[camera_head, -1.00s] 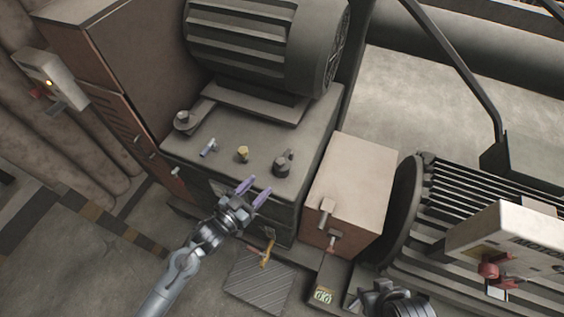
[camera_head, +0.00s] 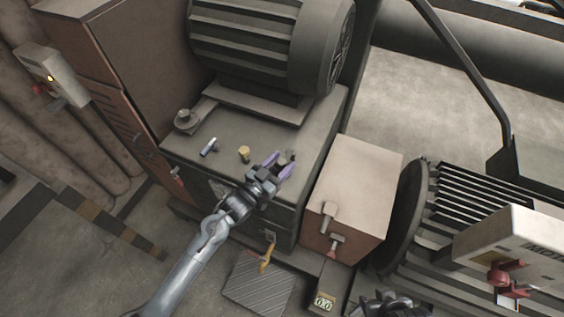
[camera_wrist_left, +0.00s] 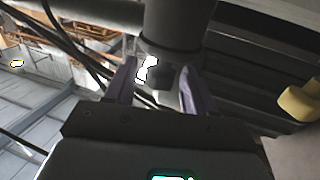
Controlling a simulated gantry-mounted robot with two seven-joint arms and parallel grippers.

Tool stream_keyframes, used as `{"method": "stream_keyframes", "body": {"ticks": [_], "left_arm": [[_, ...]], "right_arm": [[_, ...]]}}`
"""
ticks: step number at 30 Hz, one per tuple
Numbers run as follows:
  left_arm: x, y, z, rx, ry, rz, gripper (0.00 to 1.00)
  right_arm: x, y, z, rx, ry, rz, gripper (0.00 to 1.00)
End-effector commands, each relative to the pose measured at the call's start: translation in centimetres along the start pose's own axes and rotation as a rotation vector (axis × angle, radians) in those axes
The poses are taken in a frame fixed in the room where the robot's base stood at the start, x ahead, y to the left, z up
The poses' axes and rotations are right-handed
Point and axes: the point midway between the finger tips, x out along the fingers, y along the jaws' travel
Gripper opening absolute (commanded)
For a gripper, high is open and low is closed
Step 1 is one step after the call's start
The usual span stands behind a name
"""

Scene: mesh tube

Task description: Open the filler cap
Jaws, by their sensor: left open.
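A dark round cap (camera_head: 291,155), which looks like the filler cap, stands on top of the grey tank (camera_head: 230,130) near its front right. My left gripper (camera_head: 282,162) is open, with its purple fingers reaching to this cap and partly hiding it. In the left wrist view a dark cylinder with a small knob (camera_wrist_left: 160,77) shows between the two spread fingers; I cannot tell whether they touch it. My right gripper (camera_head: 385,304) is dark and cut off by the bottom edge, far from the cap.
A yellow-topped plug (camera_head: 244,154) and a small metal-and-violet fitting (camera_head: 209,147) stand left of the cap. A large motor (camera_head: 265,45) rises behind. A brown box (camera_head: 355,190) stands to the right. A yellow-handled valve (camera_head: 266,258) sits at the tank's front.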

Motion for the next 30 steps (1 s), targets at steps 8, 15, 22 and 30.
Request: {"method": "stream_keyframes", "body": {"ticks": [8, 15, 22, 30], "left_arm": [[0.77, -0.03, -0.02, 0.001, 0.0, 0.0, 0.55], [0.74, -0.02, -0.01, 0.001, 0.0, 0.0, 0.42], [0.73, -0.02, -0.01, 0.001, 0.0, 0.0, 0.07], [0.73, -0.02, -0.09, 0.0, -0.002, 0.0, 0.0]], "right_arm": [[0.08, 0.01, 0.01, 0.0, 0.0, 0.0, 0.43], [0.09, 0.14, 0.04, -0.006, -0.001, 0.005, 0.43], [0.1, 0.25, 0.07, -0.01, -0.001, 0.008, 0.43], [0.0, 0.22, 0.03, -0.009, -0.001, 0.007, 0.43]]}}
